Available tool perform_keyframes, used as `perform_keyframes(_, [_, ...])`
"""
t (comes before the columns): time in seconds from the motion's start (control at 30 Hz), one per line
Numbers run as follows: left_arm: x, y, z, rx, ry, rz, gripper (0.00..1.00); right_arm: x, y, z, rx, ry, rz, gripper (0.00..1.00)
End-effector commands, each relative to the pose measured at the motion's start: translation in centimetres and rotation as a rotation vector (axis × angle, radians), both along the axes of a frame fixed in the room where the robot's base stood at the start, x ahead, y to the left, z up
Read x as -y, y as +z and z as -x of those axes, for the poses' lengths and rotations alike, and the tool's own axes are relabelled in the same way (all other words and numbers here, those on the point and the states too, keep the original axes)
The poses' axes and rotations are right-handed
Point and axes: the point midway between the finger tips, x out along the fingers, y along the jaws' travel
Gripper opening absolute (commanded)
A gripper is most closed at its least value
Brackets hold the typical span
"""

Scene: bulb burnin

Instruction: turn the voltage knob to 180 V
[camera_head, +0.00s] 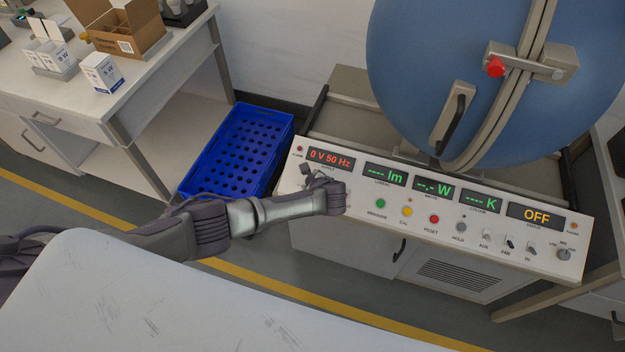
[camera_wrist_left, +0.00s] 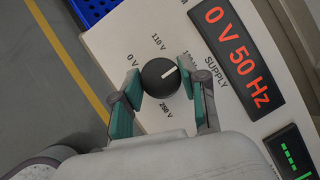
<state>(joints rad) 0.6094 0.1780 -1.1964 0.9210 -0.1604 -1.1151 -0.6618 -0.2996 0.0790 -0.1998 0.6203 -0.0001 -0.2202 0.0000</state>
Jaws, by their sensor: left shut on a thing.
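The voltage knob (camera_wrist_left: 159,79) is a round black dial with a white pointer line. In the left wrist view it sits between the two teal fingertips of my left gripper (camera_wrist_left: 160,84), which is shut on it. The pointer line points up and right, toward a partly readable label starting with 1, between 110 V and 250 V. The 0 V label is at upper left. The red supply display (camera_wrist_left: 237,55) reads 0 V 50 Hz; it also shows in the head view (camera_head: 330,159). In the head view my left gripper (camera_head: 316,174) is at the panel's left end and hides the knob.
The white control panel (camera_head: 470,247) carries several displays, coloured buttons and switches; the status display (camera_head: 536,215) reads OFF. A large blue sphere (camera_head: 425,75) stands behind it. A blue perforated crate (camera_head: 187,187) lies to the left. A table (camera_head: 90,125) with boxes is at upper left.

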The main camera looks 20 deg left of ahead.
Motion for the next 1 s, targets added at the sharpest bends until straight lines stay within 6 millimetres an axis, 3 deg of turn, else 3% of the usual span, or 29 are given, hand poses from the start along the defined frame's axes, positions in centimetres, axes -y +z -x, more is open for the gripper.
perform_keyframes(0.57, [0.09, -0.01, 0.00, 0.001, -0.034, -0.014, 0.08, 0.16, 0.18, 0.00, 0.000, 0.001, 0.002, 0.40])
perform_keyframes(0.6, [0.09, -0.01, 0.01, 0.001, -0.034, -0.014, 0.45, 0.16, 0.18, 0.00, 0.000, 0.001, 0.002, 0.40])
perform_keyframes(0.73, [0.08, -0.02, 0.01, 0.000, -0.034, -0.014, 0.66, 0.16, 0.18, 0.00, 0.000, 0.001, 0.002, 0.40])
perform_keyframes(1.0, [0.03, -0.02, 0.02, 0.000, -0.032, -0.014, 0.68, 0.19, 0.18, 0.03, -0.001, 0.001, 0.002, 0.40])
